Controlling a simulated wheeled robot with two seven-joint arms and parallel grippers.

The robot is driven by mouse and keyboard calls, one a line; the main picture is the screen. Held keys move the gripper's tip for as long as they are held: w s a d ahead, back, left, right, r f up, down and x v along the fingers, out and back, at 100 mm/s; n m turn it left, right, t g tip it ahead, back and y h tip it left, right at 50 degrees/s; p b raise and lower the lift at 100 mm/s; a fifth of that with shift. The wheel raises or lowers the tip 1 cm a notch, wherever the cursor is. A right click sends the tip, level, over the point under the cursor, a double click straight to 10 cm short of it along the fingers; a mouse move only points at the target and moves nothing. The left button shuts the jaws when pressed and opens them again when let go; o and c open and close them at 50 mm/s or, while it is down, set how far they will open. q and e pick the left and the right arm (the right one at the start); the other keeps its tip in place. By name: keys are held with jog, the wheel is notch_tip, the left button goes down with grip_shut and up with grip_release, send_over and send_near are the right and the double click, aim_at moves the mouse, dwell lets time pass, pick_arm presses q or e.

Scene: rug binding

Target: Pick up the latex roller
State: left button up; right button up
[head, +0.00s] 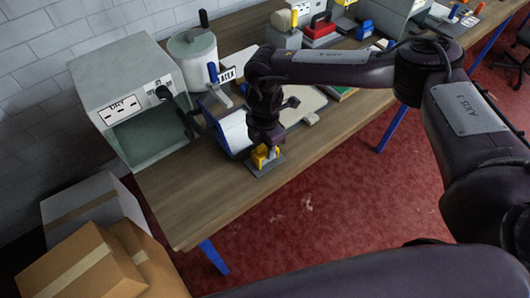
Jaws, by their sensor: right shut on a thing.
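My right gripper (264,147) points down at the front edge of the bench, shut on a small yellow piece (259,160). This looks to be the latex roller, but the gripper hides much of it. The yellow piece is at a small dark grey plate (266,167) on the bench; I cannot tell whether it is touching or just above it. A sign (227,76) that seems to read "LATEX" stands behind, near a blue-handled item (213,73). My left gripper is not in view.
A grey oven-like box (128,92) and a white lidded pot (193,57) stand at the back left of the wooden bench (194,195). Cardboard boxes (88,262) are at lower left. The bench's front left is clear.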

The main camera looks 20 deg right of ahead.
jog(key=shift+w+r, duration=0.1)
jog(key=shift+r, duration=0.1)
jog(key=shift+c, duration=0.3)
jog(key=shift+r, duration=0.25)
notch_tip(320, 180, up, 7)
jog(key=shift+r+b, duration=0.1)
jog(key=shift+b, duration=0.85)
notch_tip(320, 180, up, 12)
jog(key=o, duration=0.6)
jog(key=shift+c, duration=1.4)
